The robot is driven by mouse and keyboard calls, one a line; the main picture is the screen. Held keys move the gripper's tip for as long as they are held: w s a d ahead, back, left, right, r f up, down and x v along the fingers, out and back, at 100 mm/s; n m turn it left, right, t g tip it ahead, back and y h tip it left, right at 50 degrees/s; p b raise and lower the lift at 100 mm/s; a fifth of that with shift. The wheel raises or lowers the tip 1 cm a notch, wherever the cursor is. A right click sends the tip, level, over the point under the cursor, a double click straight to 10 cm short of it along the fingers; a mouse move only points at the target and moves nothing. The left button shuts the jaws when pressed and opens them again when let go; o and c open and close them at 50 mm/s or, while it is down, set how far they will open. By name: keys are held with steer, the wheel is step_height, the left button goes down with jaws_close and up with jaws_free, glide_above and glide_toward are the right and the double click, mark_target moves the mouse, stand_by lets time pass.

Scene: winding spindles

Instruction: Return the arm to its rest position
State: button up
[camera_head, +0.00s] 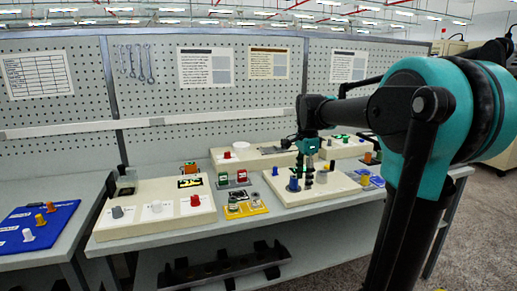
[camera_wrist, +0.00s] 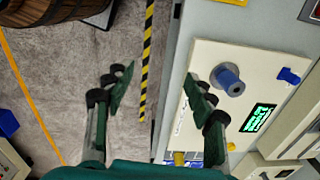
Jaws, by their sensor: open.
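My teal arm (camera_head: 425,85) fills the right of the head view and reaches left over the bench. My gripper (camera_head: 308,182) hangs fingers-down in front of the right-hand cream panel (camera_head: 335,192), near a blue spindle (camera_head: 293,184). In the wrist view, my gripper (camera_wrist: 160,92) has its two dark green fingers spread wide with nothing between them. The blue spindle (camera_wrist: 228,78) stands on the panel just right of the right finger, beside a lit green display (camera_wrist: 258,118). Whether the right finger touches the panel cannot be told.
Another cream panel (camera_head: 118,227) with grey, white and red knobs stands on the bench (camera_head: 160,244). A blue board (camera_head: 60,217) lies at far left. A yellow tray (camera_head: 262,208) sits between the panels. Pegboards (camera_head: 215,110) stand behind. Grey floor shows beside the bench edge.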

steer(key=s+d+f+n+t, duration=0.1)
steer(key=s+f+n+t, duration=0.1)
steer(key=s+f+n, duration=0.5)
steer(key=s+d+f+n+t, duration=0.1)
steer(key=s+d+f+n, duration=0.1)
steer(key=s+f+n, duration=0.6)
steer(key=s+f, duration=0.5)
steer(key=f, duration=0.2)
steer(key=shift+s+d+f+t, duration=0.3)
steer(key=shift+s+t, duration=0.05)
steer(key=shift+t, duration=0.05)
steer(key=shift+w, duration=0.1)
